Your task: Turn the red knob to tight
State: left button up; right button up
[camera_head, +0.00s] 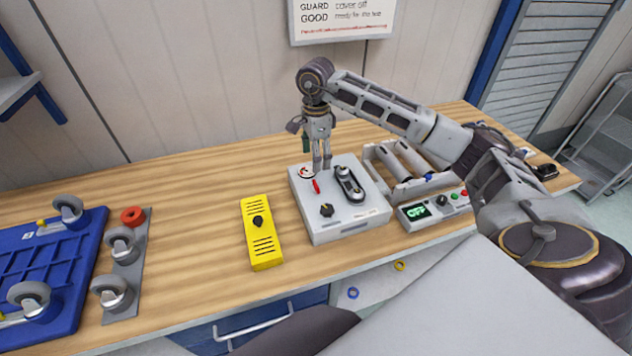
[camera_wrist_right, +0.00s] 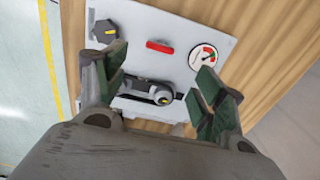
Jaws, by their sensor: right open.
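A light grey box (camera_head: 350,228) stands on the wooden bench. Its top carries a small red bar-shaped knob (camera_head: 316,186), a gauge, a black knob (camera_head: 327,210) and a dark two-pulley belt unit (camera_head: 350,184). In the right wrist view the red knob (camera_wrist_right: 160,47) lies beyond the fingertips, between the black knob (camera_wrist_right: 104,31) and the gauge (camera_wrist_right: 203,57). My right gripper (camera_head: 321,163) points down at the box's back part, near the gauge. Its green-padded fingers (camera_wrist_right: 165,85) are open, wide apart and empty, over the belt unit. My left gripper is not in view.
A yellow box (camera_head: 262,238) lies left of the grey box. A tray with rollers (camera_head: 373,160) and a panel reading OFF (camera_head: 417,212) stand to the right. A blue panel (camera_head: 60,262) with casters lies at far left.

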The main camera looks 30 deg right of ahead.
aim_at(316, 184)
jog(key=shift+f+p, duration=0.9)
jog(key=shift+f, duration=4.7)
jog(key=shift+c, duration=0.3)
jog(key=c, duration=1)
